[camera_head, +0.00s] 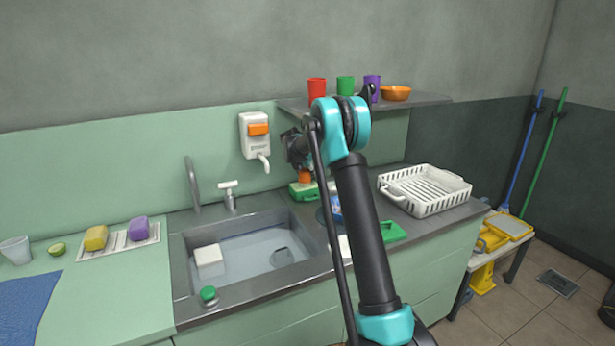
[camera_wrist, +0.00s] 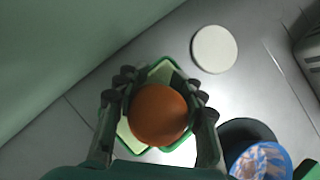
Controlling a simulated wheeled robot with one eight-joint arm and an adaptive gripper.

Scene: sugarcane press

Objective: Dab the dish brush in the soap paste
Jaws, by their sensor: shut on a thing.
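My gripper (camera_head: 303,167) is shut on the dish brush, whose round orange knob (camera_wrist: 158,115) shows between my fingers in the wrist view. In the head view the orange knob (camera_head: 305,177) shows just under my gripper. The brush's bristles are hidden beneath the knob. The soap paste tub, green-rimmed (camera_wrist: 166,63) with pale paste inside, lies directly below the brush in the wrist view. The green tub (camera_head: 302,193) stands on the counter behind the sink's right side in the head view. Whether the bristles touch the paste cannot be seen.
A white disc (camera_wrist: 214,49) lies near the tub. A dark round dish with a blue patterned thing (camera_wrist: 262,162) is close by. A white dish rack (camera_head: 425,190) stands right, a shelf (camera_head: 430,99) with cups hangs above, and the sink (camera_head: 240,250) is left.

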